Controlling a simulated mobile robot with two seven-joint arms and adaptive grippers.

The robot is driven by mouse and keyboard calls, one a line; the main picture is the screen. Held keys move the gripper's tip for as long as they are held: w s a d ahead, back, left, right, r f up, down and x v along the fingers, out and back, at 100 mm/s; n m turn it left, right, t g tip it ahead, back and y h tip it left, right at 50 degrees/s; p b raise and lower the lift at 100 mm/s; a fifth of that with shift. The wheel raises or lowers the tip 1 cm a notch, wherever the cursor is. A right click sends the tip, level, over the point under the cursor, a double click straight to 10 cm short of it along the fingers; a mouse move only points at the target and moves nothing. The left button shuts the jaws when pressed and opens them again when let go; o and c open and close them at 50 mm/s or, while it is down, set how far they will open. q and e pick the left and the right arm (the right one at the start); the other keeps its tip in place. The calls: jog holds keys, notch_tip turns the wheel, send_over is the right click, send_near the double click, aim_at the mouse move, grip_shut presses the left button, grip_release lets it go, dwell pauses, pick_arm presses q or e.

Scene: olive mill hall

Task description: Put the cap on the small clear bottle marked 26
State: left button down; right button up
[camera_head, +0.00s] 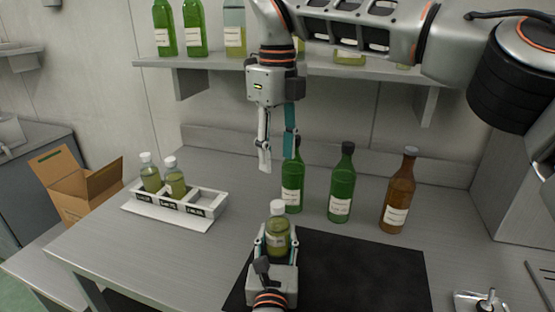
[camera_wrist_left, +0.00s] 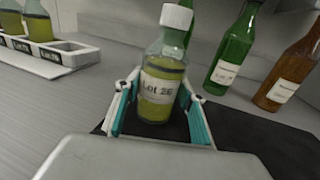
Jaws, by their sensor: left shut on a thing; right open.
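The small clear bottle (camera_head: 277,236) holds yellow-green oil and stands upright at the black mat's left part. In the left wrist view the bottle (camera_wrist_left: 159,92) shows a label reading Lot 26. A white cap (camera_head: 277,207) sits on its neck; it also shows in the left wrist view (camera_wrist_left: 176,16). How tightly it is seated I cannot tell. My left gripper (camera_head: 276,246) is shut on the bottle's body, one finger on each side. My right gripper (camera_head: 277,165) is open and empty, pointing down above and behind the bottle, apart from the cap.
Two green bottles (camera_head: 341,188) and a brown bottle (camera_head: 398,196) stand behind the black mat (camera_head: 360,275). A white rack (camera_head: 207,203) with two capped bottles is at left, near a cardboard box (camera_head: 75,190). A shelf (camera_head: 190,63) with bottles runs above. A metal fixture (camera_head: 482,301) is at front right.

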pick_arm(q)
jog(key=c, duration=1.2)
grip_release()
jog(key=s, duration=0.8)
jog(key=s+a, duration=0.1)
jog(key=s, duration=0.3)
